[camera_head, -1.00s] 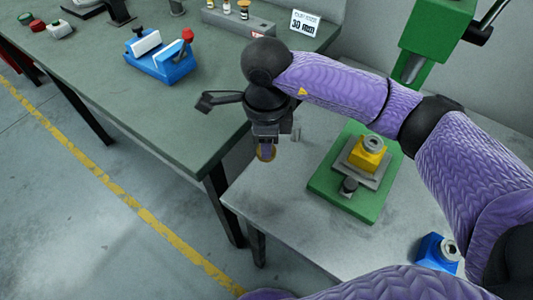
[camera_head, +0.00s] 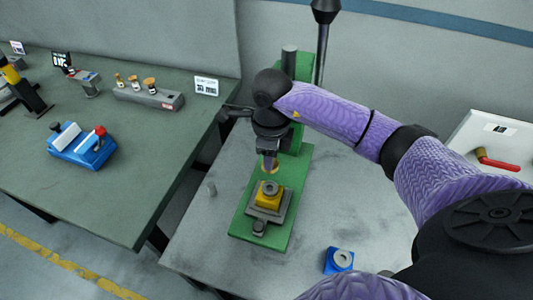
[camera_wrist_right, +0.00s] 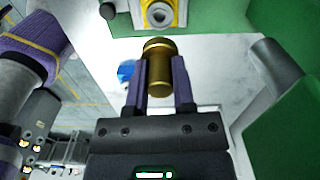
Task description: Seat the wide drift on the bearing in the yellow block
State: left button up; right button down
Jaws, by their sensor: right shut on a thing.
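My right gripper (camera_head: 269,160) is shut on a brass drift with a broad head, which shows best in the right wrist view (camera_wrist_right: 158,72). The yellow block (camera_head: 268,201) sits on a grey plate on the press's green base (camera_head: 250,222). A grey ring-shaped bearing (camera_head: 270,187) is on top of the block. The drift hangs above the bearing, apart from it, and looks slightly behind it in the head view. In the right wrist view, the block (camera_wrist_right: 146,8) is cut off at the top edge. My left gripper is not in view.
The green press column (camera_head: 295,125) stands close behind my right gripper. A blue block (camera_head: 338,261) with a ring is at the front right. A rack (camera_head: 150,97) with several drifts is on the left bench.

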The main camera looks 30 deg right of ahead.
jog(key=shift+f, duration=0.3)
notch_tip(320, 180, down, 5)
jog(key=b, duration=0.4)
jog(key=shift+f+b, duration=0.15)
jog(key=shift+b, duration=0.25)
dwell(0.4)
dwell(0.5)
